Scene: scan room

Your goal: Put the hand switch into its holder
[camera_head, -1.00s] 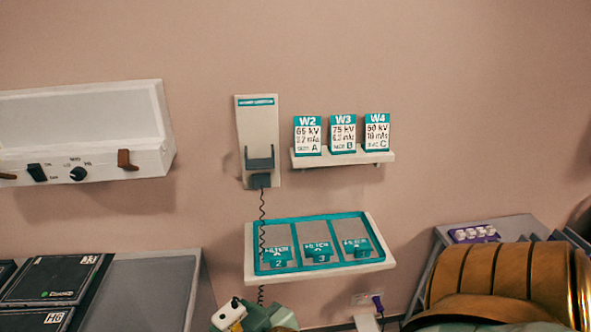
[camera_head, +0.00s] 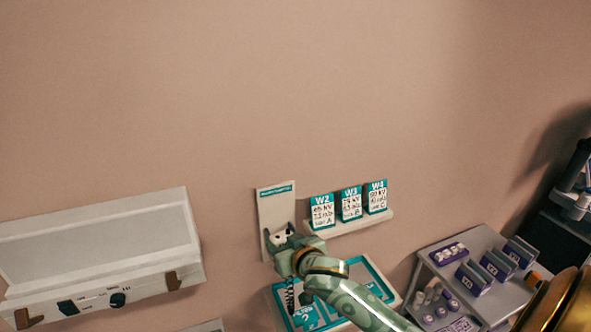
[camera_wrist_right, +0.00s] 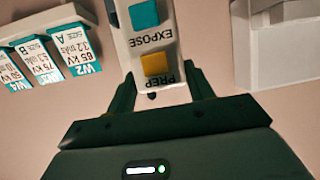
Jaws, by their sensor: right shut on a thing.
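The hand switch (camera_wrist_right: 150,40) is white with a teal EXPOSE button and a yellow PREP button. In the right wrist view it sits between the fingers of my right gripper (camera_wrist_right: 165,88), which is shut on it; its far end runs out of the frame. In the head view my right gripper (camera_head: 281,240) is in front of the lower part of the holder (camera_head: 276,207), a pale wall plate with a teal label. The gripper hides the holder's cradle, so I cannot tell whether the switch touches it. My left gripper is not in view.
A small shelf with cards W2, W3 and W4 (camera_head: 350,204) is close to the right of the holder. A teal-rimmed tray (camera_head: 372,268) lies below, partly behind my arm. A white light box (camera_head: 100,245) hangs at left. A cart (camera_head: 470,238) stands at right.

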